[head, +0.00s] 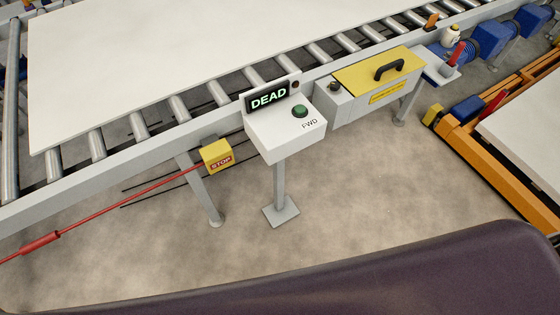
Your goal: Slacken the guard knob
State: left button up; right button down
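A small dark knob (334,86) sits on top of the grey box, at the left end of the yellow guard (365,75). The guard is a flat yellow cover with a black handle (390,69), and it lies closed over the grey box (345,111). A yellow label is on the box's front. I cannot tell how tight the knob is. Neither of my grippers is in view.
A white control box (285,135) on a post shows "DEAD" and has a green button marked FWD. A yellow STOP box (217,155) with a red pull cord is to its left. A roller conveyor (178,107) carries a large white panel (150,60). An orange frame (490,155) stands right.

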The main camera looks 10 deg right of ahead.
aim_at(335, 86)
jog(key=z, duration=1.05)
